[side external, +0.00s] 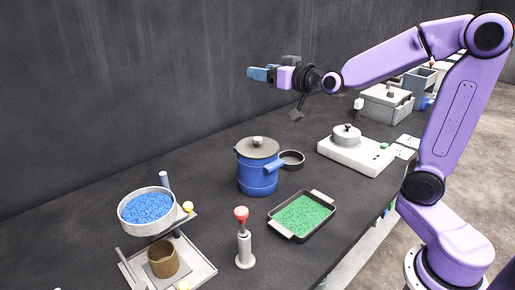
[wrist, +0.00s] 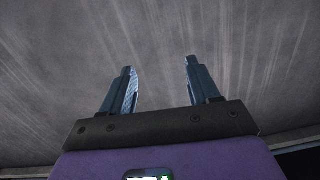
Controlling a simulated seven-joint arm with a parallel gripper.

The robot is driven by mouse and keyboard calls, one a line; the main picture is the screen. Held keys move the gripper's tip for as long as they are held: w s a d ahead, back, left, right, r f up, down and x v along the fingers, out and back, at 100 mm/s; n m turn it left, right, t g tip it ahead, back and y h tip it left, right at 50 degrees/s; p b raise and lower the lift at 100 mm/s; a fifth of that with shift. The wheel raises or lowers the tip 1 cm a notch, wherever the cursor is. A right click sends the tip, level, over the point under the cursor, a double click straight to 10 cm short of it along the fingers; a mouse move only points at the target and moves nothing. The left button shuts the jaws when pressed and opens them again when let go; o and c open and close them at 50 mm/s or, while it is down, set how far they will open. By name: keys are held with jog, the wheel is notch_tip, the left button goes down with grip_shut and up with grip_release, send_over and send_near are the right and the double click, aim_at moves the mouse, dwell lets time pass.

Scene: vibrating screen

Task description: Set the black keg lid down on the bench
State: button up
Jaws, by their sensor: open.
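The dark lid (side external: 258,149) with a small pale knob sits on top of the blue keg (side external: 257,178), which stands upright on the black bench (side external: 215,265). My gripper (side external: 258,74) is high above the bench, up and behind the keg in the side view, pointing left and well apart from the lid. In the wrist view my gripper (wrist: 159,66) shows two separated blue fingers with nothing between them, facing a grey wall. The lid and keg are not in the wrist view.
A tray of green granules (side external: 302,214), a red-knobbed post (side external: 243,238) and a bowl of blue granules (side external: 147,207) stand nearer. A white device (side external: 355,156) is to the right. Bare bench lies left of the keg.

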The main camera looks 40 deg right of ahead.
aim_at(258, 138)
jog(key=w+a+f+m+g+y, duration=0.1)
jog(key=w+a+f+m+g, duration=0.3)
jog(key=w+a+g, duration=0.55)
jog(key=s+d+r+m+g+h, duration=0.45)
jog(key=m+g+h, duration=0.2)
jog(key=m, duration=0.45)
jog(key=x, duration=0.7)
jog(key=s+a+f+x, duration=0.1)
jog(key=x, duration=0.7)
jog(key=a+x, duration=0.1)
jog(key=x, duration=0.6)
jog(key=shift+s+a+f, duration=0.15)
jog(key=shift+s+f, duration=0.15)
jog(key=shift+s, duration=0.05)
jog(key=shift+y, duration=0.25)
grip_shut()
